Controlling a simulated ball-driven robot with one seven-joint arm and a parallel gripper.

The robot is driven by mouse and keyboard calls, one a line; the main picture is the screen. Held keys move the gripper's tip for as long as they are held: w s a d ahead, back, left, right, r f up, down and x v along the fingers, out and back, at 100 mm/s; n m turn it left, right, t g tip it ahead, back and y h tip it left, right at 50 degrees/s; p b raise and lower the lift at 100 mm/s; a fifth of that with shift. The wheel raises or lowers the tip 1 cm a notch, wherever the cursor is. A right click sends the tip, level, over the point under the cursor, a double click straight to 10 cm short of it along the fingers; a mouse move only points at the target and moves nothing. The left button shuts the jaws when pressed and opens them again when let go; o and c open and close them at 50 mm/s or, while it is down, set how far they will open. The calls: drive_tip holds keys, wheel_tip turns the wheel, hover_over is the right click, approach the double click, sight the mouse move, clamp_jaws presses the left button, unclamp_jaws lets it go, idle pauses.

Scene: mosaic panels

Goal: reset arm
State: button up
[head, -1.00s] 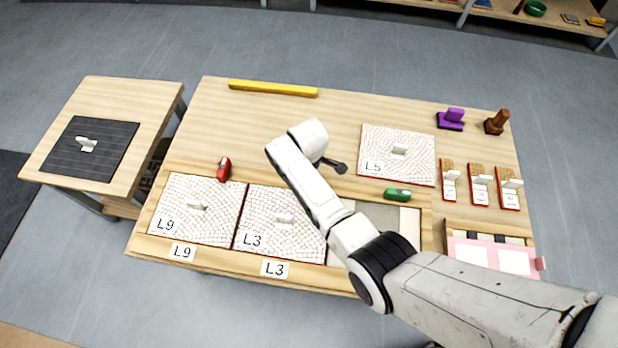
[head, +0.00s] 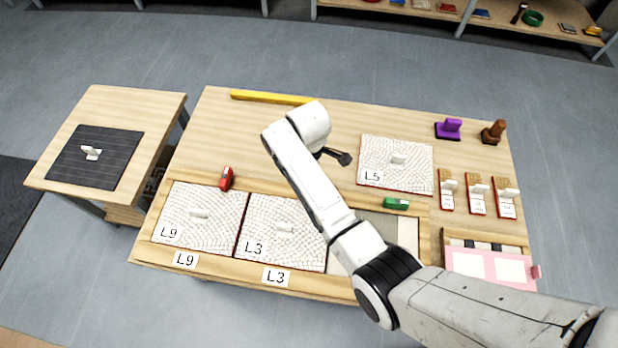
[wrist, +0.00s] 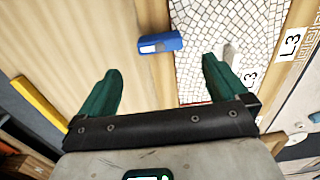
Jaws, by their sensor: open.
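My arm (head: 310,190) reaches over the table (head: 230,125), bent at its white end. A dark part sticks out beside that end in the head view, but the jaws cannot be made out there. In the wrist view my gripper (wrist: 161,70) has its two green fingers wide apart with nothing between them. A blue object (wrist: 160,43) lies beyond the fingers, beside the L3 panel (wrist: 225,30). The right finger appears over the panel's edge; I cannot tell its height.
Panels L9 (head: 185,235), L3 (head: 265,255) and L5 (head: 415,178) lie on the table. Red (head: 226,178) and green (head: 396,203) objects, a yellow bar (head: 265,97) and purple (head: 449,129) and brown (head: 493,132) tools also lie there. A side table (head: 150,110) stands left.

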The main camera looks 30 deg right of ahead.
drive_tip(key=shift+r, duration=0.65)
drive_tip(key=s+d+m, duration=0.3)
drive_tip(key=s, duration=0.5)
drive_tip(key=s+d+m, duration=0.3)
drive_tip(key=s+d, duration=0.1)
drive_tip(key=s, duration=0.3)
drive_tip(key=s+r+m, duration=0.2)
drive_tip(key=s, duration=0.5)
drive_tip(key=s+r+m+t, duration=0.1)
drive_tip(key=s+r+m, duration=0.2)
drive_tip(key=s, duration=0.4)
drive_tip(key=shift+s+d+r, duration=0.25)
drive_tip(key=shift+s+d, duration=0.15)
